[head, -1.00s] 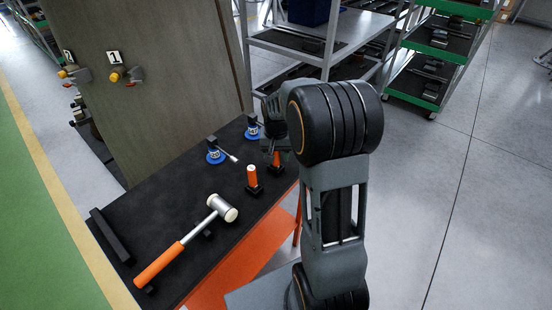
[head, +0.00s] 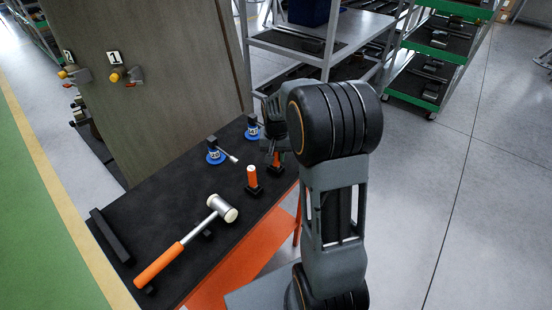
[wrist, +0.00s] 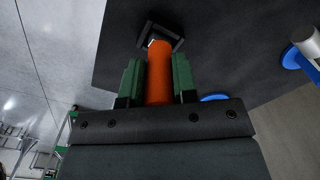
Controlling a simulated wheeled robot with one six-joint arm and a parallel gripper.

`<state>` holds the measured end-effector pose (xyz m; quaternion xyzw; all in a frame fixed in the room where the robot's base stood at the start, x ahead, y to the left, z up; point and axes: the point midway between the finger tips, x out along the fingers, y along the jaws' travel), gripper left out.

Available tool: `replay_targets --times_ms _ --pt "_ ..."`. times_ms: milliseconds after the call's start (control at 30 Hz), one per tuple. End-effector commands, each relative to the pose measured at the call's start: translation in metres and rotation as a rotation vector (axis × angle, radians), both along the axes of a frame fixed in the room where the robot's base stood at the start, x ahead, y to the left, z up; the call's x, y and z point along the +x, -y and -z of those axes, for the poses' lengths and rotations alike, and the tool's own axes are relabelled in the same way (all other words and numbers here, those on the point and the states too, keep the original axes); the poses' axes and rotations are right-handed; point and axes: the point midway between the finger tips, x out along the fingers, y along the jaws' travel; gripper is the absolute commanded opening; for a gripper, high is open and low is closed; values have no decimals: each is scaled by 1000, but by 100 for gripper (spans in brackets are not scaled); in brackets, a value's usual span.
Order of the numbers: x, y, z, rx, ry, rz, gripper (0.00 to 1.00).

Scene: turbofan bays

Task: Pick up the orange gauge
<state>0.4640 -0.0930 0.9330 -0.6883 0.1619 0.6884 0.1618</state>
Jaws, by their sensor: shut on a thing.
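An orange gauge, a cylinder with a dark square piece at its far end, is between my gripper's green fingers (wrist: 157,78) in the wrist view (wrist: 160,70). The fingers are shut on its sides. In the head view the same gauge (head: 276,158) shows at the table's right edge, with my gripper (head: 275,146) around its upper part, partly hidden by my arm. I cannot tell whether its base touches the table. A second orange gauge (head: 252,176) stands upright on a black square base, to the left and nearer, apart from my gripper.
On the black-topped table (head: 165,215) are a hammer (head: 185,243) with an orange handle, a black bar (head: 110,236) and two blue-based items (head: 215,152), (head: 252,128). A wooden panel (head: 155,70) stands behind. A grey shelf cart (head: 320,50) is beyond my arm.

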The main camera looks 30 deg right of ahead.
Motion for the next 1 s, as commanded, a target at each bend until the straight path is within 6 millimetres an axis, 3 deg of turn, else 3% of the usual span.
replay_targets --times_ms 267,467,800,1000 --pt "1 0 -8 0 3 0 0" --pt "1 0 -34 -2 6 0 0" --pt "12 -55 -95 0 4 -5 0" --pt "20 -96 -111 0 2 -6 0"
